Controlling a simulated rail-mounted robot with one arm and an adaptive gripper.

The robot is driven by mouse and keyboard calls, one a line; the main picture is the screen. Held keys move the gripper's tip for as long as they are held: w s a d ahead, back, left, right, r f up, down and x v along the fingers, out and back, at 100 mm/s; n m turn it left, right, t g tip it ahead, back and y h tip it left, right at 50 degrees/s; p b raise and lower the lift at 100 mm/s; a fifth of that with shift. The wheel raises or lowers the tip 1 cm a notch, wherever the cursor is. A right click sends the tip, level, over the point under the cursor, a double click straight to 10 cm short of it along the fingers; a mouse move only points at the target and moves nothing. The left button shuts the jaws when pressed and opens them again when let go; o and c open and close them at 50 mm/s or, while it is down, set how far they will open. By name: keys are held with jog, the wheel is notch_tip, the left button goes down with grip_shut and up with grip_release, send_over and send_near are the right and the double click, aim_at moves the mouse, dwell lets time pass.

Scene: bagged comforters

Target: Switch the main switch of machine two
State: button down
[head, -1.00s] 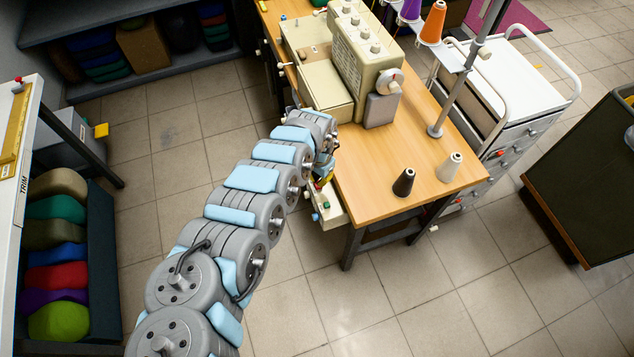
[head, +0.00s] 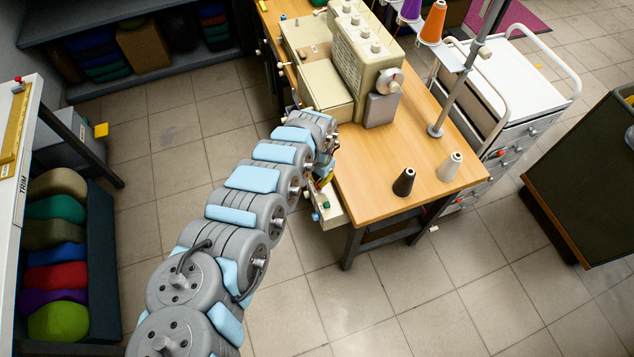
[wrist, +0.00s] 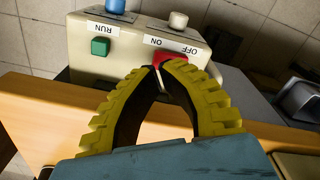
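A cream control box (wrist: 130,58) is mounted at the wooden table's edge and fills the upper middle of the wrist view; it also shows in the head view (head: 332,208), partly hidden. It carries a green button (wrist: 100,47) by the RUN label and a red switch (wrist: 175,58) by the ON and OFF labels. A blue knob (wrist: 115,6) and a white knob (wrist: 178,20) stand on its far side. My gripper (wrist: 158,70) has its yellow ribbed fingers converged, tips together just at the red switch. The tips cover part of the switch; contact is unclear.
A white cart (head: 515,85) stands right. Tiled floor is open in front.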

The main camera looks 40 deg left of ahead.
jog(key=shift+f+b, duration=0.85)
jog(key=shift+f, duration=0.8)
dwell(1.0)
jog(key=shift+r, duration=0.1)
notch_tip(320, 180, up, 7)
jog(key=p, duration=0.7)
jog(key=shift+p, duration=0.3)
dwell(0.6)
